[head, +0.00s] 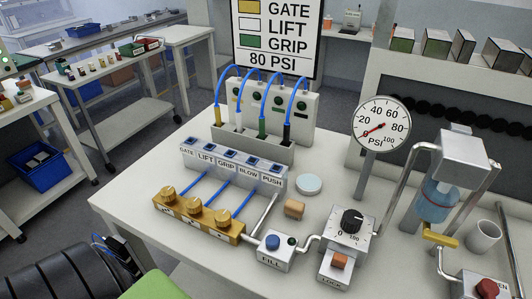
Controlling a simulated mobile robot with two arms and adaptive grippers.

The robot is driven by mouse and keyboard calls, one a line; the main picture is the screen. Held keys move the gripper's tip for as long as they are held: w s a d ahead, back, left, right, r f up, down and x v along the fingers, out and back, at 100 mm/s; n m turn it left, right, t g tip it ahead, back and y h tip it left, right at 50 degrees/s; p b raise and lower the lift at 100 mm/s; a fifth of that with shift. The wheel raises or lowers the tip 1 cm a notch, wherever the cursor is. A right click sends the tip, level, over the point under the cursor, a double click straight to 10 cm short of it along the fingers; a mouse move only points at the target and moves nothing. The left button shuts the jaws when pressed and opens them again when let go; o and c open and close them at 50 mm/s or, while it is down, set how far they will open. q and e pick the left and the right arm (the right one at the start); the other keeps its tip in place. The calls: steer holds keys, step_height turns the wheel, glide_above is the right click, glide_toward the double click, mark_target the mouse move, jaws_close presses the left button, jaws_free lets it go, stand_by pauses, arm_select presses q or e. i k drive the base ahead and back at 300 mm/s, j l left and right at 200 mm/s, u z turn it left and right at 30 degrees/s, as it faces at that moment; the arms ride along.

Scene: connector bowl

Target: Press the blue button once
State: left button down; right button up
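The blue button (272,242) is a round cap on top of a small grey box labelled FILL (272,259), near the front edge of the white table. A small dark round part sits beside it on the same box. Nothing touches the button, and I cannot tell whether it is pressed in. The pressure gauge (381,125) has a red needle pointing to its lower left, near 0. Neither of my grippers can be made out in the head view.
A dial box (347,227) with an orange block stands right of the FILL box. Brass valves (194,214) stand left. Labelled switches (232,167) and a hose rack (268,118) are behind. A red button (487,289) is at lower right. The table's front left is clear.

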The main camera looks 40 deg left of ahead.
mark_target(273, 242)
steer(key=k+j+u, duration=0.1)
steer(key=u, duration=0.75)
